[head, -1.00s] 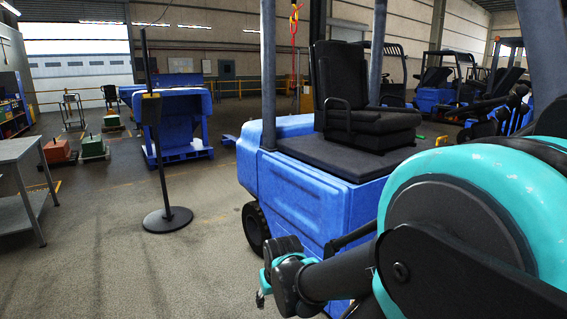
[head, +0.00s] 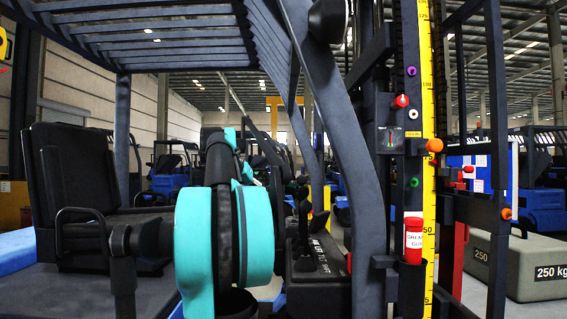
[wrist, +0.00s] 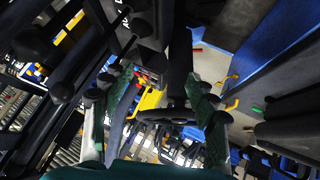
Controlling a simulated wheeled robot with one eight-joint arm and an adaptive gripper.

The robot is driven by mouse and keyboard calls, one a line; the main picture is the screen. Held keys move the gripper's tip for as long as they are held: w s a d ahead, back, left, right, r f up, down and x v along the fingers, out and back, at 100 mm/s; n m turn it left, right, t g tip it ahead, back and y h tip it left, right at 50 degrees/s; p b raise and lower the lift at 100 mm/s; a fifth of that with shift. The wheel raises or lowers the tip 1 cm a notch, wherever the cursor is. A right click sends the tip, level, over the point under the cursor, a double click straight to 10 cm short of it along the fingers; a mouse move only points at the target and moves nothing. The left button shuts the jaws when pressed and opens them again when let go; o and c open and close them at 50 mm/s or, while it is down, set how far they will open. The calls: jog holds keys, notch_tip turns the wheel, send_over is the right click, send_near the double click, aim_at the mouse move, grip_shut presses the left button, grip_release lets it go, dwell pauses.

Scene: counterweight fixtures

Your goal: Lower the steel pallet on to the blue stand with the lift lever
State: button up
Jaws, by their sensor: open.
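Black levers with dark round knobs (head: 320,217) rise from a console (head: 318,258) with white lettering, inside the forklift beside its mast. Which is the lift lever cannot be told; the lettering is too small to read surely. In the wrist view, round-knobbed levers (wrist: 65,92) stand at the left, beside and apart from my gripper (wrist: 160,112). My gripper is open, its green-padded fingers apart with nothing held between them. In the head view my teal arm reaches into the cab and hides the gripper. I cannot make out the steel pallet or the blue stand.
A black seat (head: 75,165) stands left of my arm. A dark slanted post (head: 345,140) and the mast with a yellow scale (head: 428,150) stand right. A red grease can (head: 413,238) hangs there. A grey 250 kg block (head: 525,265) lies beyond. A steering wheel (wrist: 180,113) shows below.

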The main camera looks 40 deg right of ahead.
jog(key=m+g+h, duration=0.1)
jog(key=m+h, duration=0.1)
send_near(300, 177)
jog(key=x, duration=1)
jog(key=shift+w+d+f, duration=0.15)
jog(key=shift+w+d, duration=0.1)
jog(key=shift+d, duration=0.05)
jog(key=c, duration=0.9)
jog(key=shift+c, duration=0.2)
